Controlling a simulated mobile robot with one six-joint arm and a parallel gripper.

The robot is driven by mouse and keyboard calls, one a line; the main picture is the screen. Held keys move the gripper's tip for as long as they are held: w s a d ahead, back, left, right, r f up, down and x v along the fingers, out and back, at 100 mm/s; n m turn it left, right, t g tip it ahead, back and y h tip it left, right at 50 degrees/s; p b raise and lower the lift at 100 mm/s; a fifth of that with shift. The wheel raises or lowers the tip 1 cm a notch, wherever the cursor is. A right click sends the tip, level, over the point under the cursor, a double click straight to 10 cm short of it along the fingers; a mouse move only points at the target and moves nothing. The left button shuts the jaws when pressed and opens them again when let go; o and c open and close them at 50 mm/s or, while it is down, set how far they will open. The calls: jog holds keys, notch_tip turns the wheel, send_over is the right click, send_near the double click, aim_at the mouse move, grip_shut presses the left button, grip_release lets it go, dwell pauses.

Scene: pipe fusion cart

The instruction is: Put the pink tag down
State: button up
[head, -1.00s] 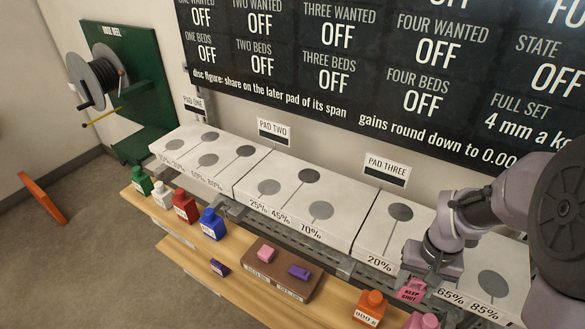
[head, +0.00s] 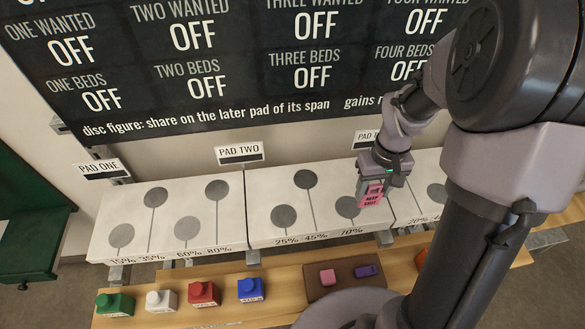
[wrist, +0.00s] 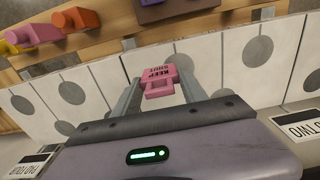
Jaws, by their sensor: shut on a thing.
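The pink tag (head: 372,195) has dark "KEEP SHUT" lettering. My gripper (head: 368,186) is shut on it and holds it above the right part of the pad two block (head: 270,228), near the 70% disc (head: 347,206). In the wrist view the tag (wrist: 158,80) sits between the two fingers (wrist: 156,92). Whether the tag touches the pad surface I cannot tell.
Green (head: 115,303), white (head: 160,300), red (head: 203,293) and blue (head: 250,289) blocks stand on the wooden shelf in front. A brown tray (head: 345,285) holds a pink piece (head: 327,277) and a purple piece (head: 367,271). The wall board (head: 230,70) rises behind the pads.

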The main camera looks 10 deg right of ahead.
jog(key=w+a+f+b, duration=0.1)
jog(key=a, duration=0.4)
jog(key=w+a+f+b, duration=0.1)
jog(key=w+a+f, duration=0.1)
jog(key=a, duration=0.2)
jog(key=w+a+f+b, duration=0.1)
jog(key=w+a, duration=0.1)
jog(key=a, duration=0.3)
jog(key=shift+a+f+b, duration=0.35)
jog(key=shift+b, duration=0.05)
jog(key=shift+f, duration=0.2)
jog(key=o, duration=1.3)
